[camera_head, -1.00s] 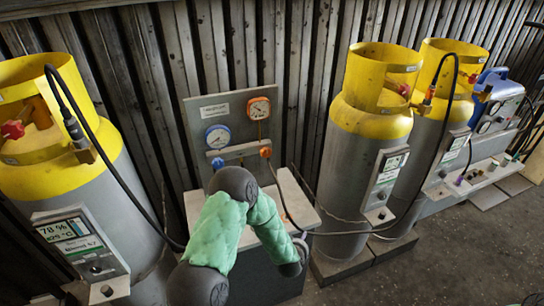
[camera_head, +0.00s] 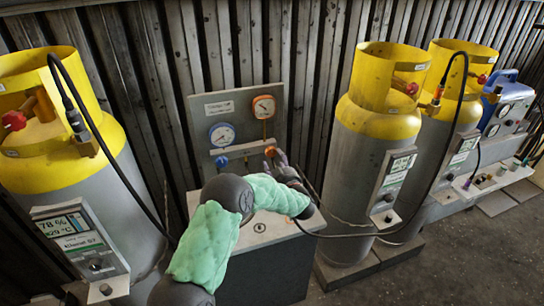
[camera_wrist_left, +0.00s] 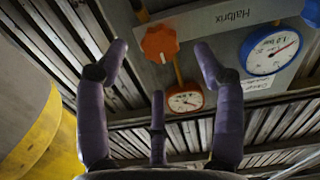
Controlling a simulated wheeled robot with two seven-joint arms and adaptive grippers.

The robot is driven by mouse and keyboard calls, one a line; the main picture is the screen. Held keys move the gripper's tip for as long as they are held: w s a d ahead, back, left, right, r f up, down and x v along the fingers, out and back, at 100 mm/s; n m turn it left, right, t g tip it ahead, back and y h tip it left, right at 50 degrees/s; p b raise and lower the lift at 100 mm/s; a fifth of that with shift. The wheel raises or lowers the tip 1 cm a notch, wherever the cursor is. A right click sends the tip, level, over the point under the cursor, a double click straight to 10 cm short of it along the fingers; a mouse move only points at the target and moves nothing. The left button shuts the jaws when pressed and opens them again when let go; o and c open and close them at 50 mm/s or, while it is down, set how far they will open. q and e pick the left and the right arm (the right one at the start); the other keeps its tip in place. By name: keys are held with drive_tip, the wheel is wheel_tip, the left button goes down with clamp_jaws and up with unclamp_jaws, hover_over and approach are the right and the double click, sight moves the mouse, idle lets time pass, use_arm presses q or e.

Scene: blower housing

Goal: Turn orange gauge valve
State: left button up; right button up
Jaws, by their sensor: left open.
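The orange gauge valve (camera_head: 270,151) is a small orange knob on the grey panel (camera_head: 285,108), below the orange-rimmed gauge (camera_head: 263,106). In the left wrist view the knob (camera_wrist_left: 160,44) sits between the fingertips of my left gripper (camera_wrist_left: 162,55), apart from them. This gripper is open and empty. In the head view my left gripper (camera_head: 279,161) is beside the knob at its lower right, small and partly hidden by my arm. My right gripper is not in view.
A blue-rimmed gauge (camera_head: 221,135) and a blue knob (camera_head: 221,161) are on the panel's left side. A grey-topped box (camera_head: 258,229) stands below. Yellow-topped cylinders stand left (camera_head: 60,150) and right (camera_head: 375,130). A black hose (camera_head: 330,235) runs close to my gripper.

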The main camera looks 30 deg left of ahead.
sight(272, 154)
use_arm(q)
drive_tip(key=shift+b+x, duration=0.4)
drive_tip(key=shift+x, duration=2.35)
drive_tip(key=shift+c, duration=0.3)
drive_tip(key=shift+d, duration=0.1)
drive_tip(key=c, duration=1.1)
